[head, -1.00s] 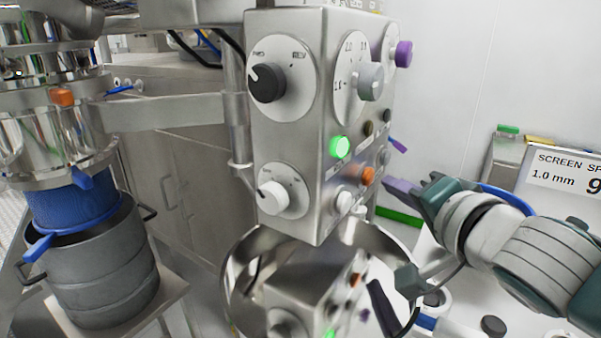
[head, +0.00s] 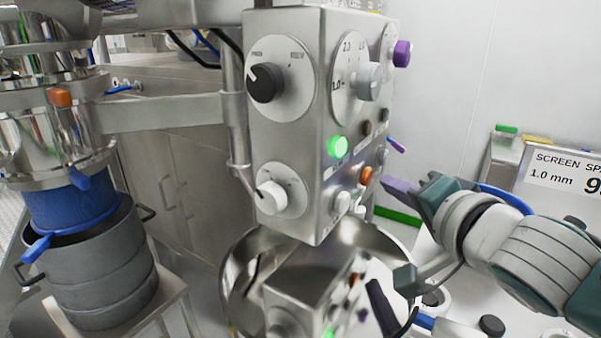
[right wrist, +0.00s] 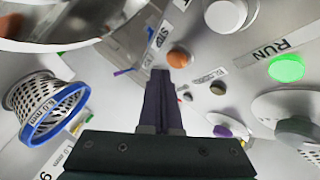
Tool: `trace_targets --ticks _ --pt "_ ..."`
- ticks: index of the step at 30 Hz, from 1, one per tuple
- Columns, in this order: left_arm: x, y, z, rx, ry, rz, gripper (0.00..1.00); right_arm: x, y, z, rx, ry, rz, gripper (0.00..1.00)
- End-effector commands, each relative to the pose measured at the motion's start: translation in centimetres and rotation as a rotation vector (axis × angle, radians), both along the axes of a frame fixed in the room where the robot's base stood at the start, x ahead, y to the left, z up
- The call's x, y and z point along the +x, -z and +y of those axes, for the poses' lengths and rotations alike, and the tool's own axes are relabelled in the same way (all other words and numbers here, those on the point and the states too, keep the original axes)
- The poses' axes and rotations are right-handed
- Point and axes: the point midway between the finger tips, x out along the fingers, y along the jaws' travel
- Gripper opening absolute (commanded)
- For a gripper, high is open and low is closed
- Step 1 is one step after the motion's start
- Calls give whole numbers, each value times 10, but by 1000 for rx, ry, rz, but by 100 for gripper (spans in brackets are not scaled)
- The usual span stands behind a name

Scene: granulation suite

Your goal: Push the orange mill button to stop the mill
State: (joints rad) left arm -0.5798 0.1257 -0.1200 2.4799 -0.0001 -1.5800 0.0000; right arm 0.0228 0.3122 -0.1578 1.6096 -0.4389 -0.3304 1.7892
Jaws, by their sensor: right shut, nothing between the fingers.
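The orange mill button (head: 365,176) is on the right-hand face of the steel control box (head: 285,130), low down, below the lit green button (head: 338,147). In the right wrist view the orange button (right wrist: 178,59) is just beyond the fingertips, beside a label that seems to read STOP. My right gripper (head: 388,184) is shut and empty, with its purple fingers pointing at that face. In the right wrist view its fingers (right wrist: 161,78) end close to the orange button; I cannot tell contact, but a small gap seems to show in the head view. My left gripper is not in view.
A white knob (head: 271,197), a black selector (head: 264,83) and a purple knob (head: 401,54) stick out of the box. A steel bowl (head: 238,280) is below. A screen sign (head: 565,172) stands at the right. A perforated screen (right wrist: 48,108) shows in the wrist view.

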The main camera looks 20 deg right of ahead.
Motion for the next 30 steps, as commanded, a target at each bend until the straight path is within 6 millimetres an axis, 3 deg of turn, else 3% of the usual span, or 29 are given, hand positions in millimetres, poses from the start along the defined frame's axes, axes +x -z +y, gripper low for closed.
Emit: trace_targets --ticks 30 --pt "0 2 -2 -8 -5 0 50 9 0 8 0 1 -1 0"
